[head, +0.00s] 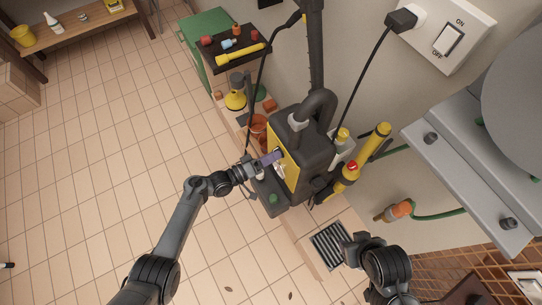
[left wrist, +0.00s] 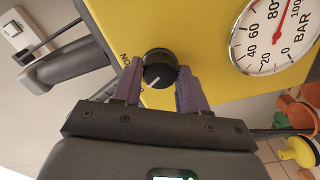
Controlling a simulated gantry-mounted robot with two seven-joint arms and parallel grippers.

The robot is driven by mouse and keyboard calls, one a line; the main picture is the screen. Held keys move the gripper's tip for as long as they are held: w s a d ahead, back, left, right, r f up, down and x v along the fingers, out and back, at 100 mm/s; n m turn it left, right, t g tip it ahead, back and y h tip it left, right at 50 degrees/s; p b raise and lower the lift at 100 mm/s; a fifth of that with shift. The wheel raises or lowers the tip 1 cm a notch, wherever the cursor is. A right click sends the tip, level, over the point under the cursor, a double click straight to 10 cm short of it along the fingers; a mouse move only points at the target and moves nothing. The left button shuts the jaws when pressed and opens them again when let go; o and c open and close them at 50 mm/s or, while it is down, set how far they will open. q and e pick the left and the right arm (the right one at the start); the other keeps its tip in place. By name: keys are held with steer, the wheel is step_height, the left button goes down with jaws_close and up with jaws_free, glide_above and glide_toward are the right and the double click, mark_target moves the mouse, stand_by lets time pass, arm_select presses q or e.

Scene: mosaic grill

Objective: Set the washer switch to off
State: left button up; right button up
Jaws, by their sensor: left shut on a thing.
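The washer (head: 309,152) is a black and yellow machine standing by the wall. Its switch is a round black knob (left wrist: 159,69) with a white pointer line, on the yellow front panel (left wrist: 205,30). An "ON" label is printed to the left of the knob in the left wrist view, beside a finger. The pointer line slants down and left in that view. My left gripper (head: 273,158) has its purple fingers on either side of the knob, shut on it, also in the left wrist view (left wrist: 158,84). My right gripper (head: 350,256) is at lower right, its fingers unclear.
A pressure gauge (left wrist: 274,36) sits beside the knob. A wall plate (head: 449,35) with a plug and an ON/OFF rocker is at top right. A yellow and black spray wand (head: 366,160) stands right of the washer. A floor drain (head: 331,246) lies in front.

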arm_select(q)
steer(key=o, duration=1.1)
steer(key=shift+c, duration=0.2)
steer(key=p+v, duration=0.2)
steer(key=v, duration=0.8)
steer(key=shift+s+a+p, duration=0.25)
steer(key=shift+a+p, duration=0.05)
steer(key=shift+p, duration=0.05)
